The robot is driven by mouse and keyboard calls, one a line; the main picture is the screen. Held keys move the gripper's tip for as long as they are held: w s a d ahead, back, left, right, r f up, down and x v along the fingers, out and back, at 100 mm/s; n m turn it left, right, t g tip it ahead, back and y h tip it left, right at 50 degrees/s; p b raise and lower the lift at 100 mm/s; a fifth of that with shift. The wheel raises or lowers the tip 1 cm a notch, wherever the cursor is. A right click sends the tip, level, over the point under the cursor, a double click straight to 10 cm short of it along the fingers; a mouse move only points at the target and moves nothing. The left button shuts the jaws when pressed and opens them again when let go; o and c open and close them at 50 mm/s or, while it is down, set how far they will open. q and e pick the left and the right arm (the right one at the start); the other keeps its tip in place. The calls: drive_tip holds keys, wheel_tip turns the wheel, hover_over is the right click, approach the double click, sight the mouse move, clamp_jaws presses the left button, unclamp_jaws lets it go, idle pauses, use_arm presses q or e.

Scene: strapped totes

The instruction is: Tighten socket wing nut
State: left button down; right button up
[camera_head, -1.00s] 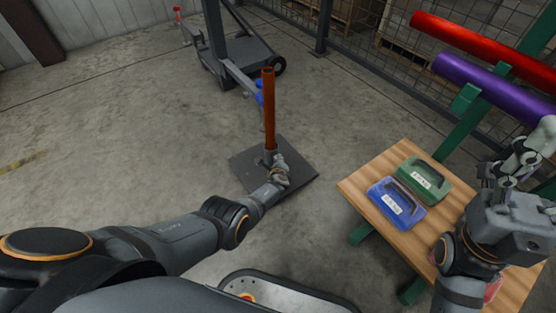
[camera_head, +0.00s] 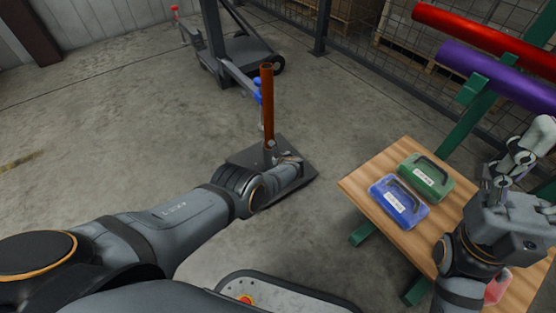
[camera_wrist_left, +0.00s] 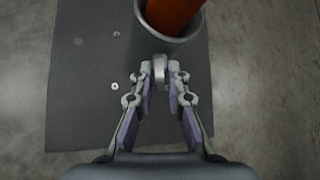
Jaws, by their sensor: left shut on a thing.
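An orange-brown post (camera_head: 267,105) stands upright in a grey socket on a dark square base plate (camera_head: 298,178) on the floor. In the left wrist view the post (camera_wrist_left: 172,14) sits inside the round grey socket (camera_wrist_left: 172,45). The wing nut (camera_wrist_left: 160,68) is a small light grey piece at the socket's near side. My left gripper (camera_wrist_left: 166,84) is shut on the wing nut, one finger on each side of it. In the head view my left forearm hides the gripper and the nut. My right gripper (camera_head: 500,180) is raised over the table at the right, its fingers small and unclear.
A wooden table (camera_head: 370,170) at the right holds a blue case (camera_head: 398,202) and a green case (camera_head: 426,178). A red tube (camera_head: 480,42) and a purple tube (camera_head: 495,75) lie on a green rack behind. A grey wheeled lift (camera_head: 240,60) stands behind the post.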

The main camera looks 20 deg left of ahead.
use_arm(q)
drive_tip(key=c, duration=1.5)
unclamp_jaws()
